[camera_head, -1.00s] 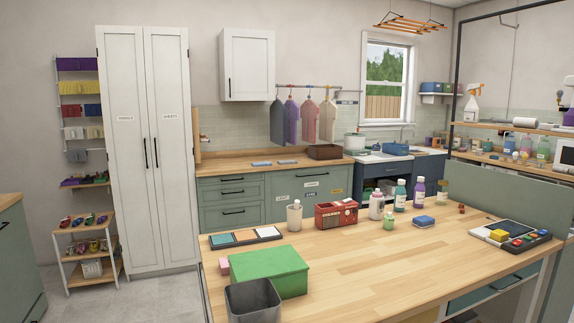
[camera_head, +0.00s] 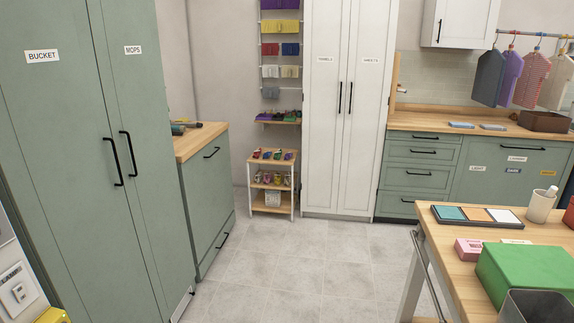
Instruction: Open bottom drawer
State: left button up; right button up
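A green cabinet under the back counter has a stack of drawers (camera_head: 418,160) with dark bar handles, all closed. Its lowest drawer (camera_head: 398,206) is near the floor, partly cut off from view by the wooden table. A second low green cabinet (camera_head: 211,190) stands at centre left, with one handle high on its front and another near the floor. Its lower front (camera_head: 215,255) is closed too. The frames do not show which bottom drawer is meant. Neither of my grippers is in view.
Tall green cupboards labelled BUCKET and MOPS (camera_head: 90,200) stand close on the left. A wooden-topped table (camera_head: 455,270) with a green box (camera_head: 520,270) is at the right. A small shelf rack (camera_head: 271,183) stands at the back. Grey floor (camera_head: 310,265) lies clear between.

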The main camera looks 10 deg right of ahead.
aim_at(391, 203)
jog(key=i+z, duration=0.1)
jog(key=i, duration=0.4)
jog(key=i+j+z, duration=0.1)
jog(key=i, duration=0.4)
jog(key=i+j+z, duration=0.1)
jog(key=i, duration=0.35)
jog(key=i+j+z, duration=0.1)
jog(key=i, duration=0.4)
